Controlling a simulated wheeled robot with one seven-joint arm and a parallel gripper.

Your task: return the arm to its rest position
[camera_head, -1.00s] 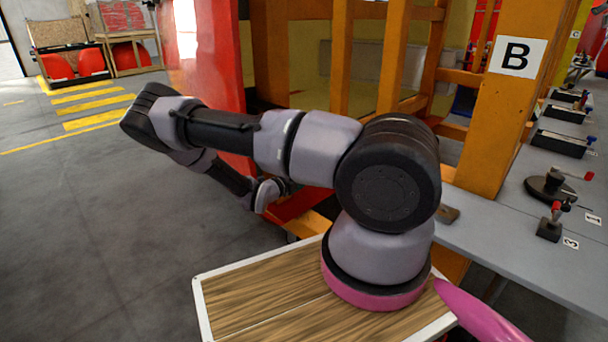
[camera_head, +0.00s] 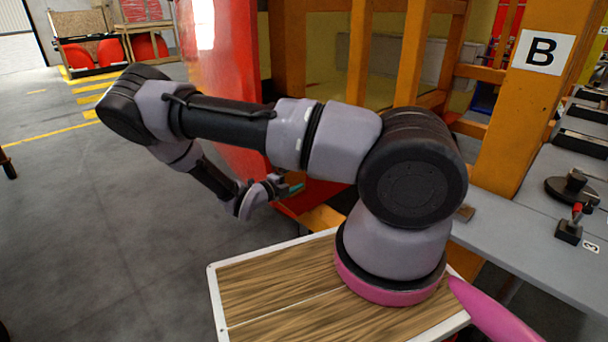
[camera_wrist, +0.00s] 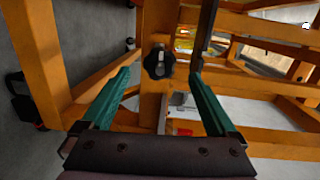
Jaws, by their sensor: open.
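My arm is folded above my wood-topped base in the head view, its elbow out to the left and its forearm bent back down. My gripper (camera_head: 292,188) is at the end of the forearm, in front of the orange frame and the red panel. In the wrist view my gripper (camera_wrist: 160,88) shows two teal fingers spread wide apart with nothing between them. Beyond the fingers is an orange post with a black knob (camera_wrist: 158,62) on it; the gap to it is hard to judge.
An orange frame (camera_head: 517,110) with a "B" sign (camera_head: 543,50) stands close by. A grey bench (camera_head: 540,245) at the right holds black fixtures, one with a red-topped lever (camera_head: 572,226). A red panel (camera_head: 225,50) stands behind my arm. Open grey floor (camera_head: 90,230) lies at the left.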

